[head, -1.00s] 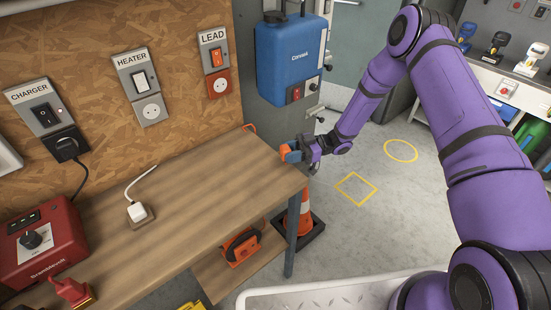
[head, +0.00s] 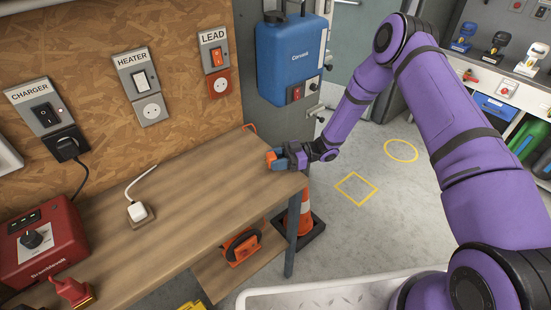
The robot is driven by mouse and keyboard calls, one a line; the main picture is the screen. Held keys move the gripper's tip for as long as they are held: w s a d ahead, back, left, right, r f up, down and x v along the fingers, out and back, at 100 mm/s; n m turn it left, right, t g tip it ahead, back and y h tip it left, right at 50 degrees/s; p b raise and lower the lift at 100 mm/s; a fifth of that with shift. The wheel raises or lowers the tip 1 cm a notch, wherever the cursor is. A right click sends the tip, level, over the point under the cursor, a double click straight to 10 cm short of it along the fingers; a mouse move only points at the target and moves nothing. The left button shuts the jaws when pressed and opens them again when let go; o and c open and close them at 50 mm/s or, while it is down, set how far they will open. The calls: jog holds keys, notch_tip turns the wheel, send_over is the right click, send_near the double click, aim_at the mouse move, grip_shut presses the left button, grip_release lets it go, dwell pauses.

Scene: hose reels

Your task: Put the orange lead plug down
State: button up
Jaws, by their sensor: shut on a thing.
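My gripper (head: 275,160) is shut on the orange lead plug (head: 270,157) over the right end of the wooden bench (head: 208,184). Only a small orange part of the plug shows at the fingertips. I cannot tell whether the plug touches the bench top. The orange lead reel (head: 243,246) stands on the shelf below the bench. The LEAD socket (head: 219,84) on the wall panel is empty, with its orange switch (head: 217,57) above it.
A blue tank (head: 291,60) hangs behind. A traffic cone (head: 304,216) stands below the bench's right end. The bench's middle is clear.

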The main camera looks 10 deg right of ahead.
jog(key=shift+s+f, duration=0.1)
jog(key=shift+f, duration=0.2)
jog(key=o, duration=1.2)
jog(key=shift+f, duration=0.15)
jog(key=shift+d, duration=0.1)
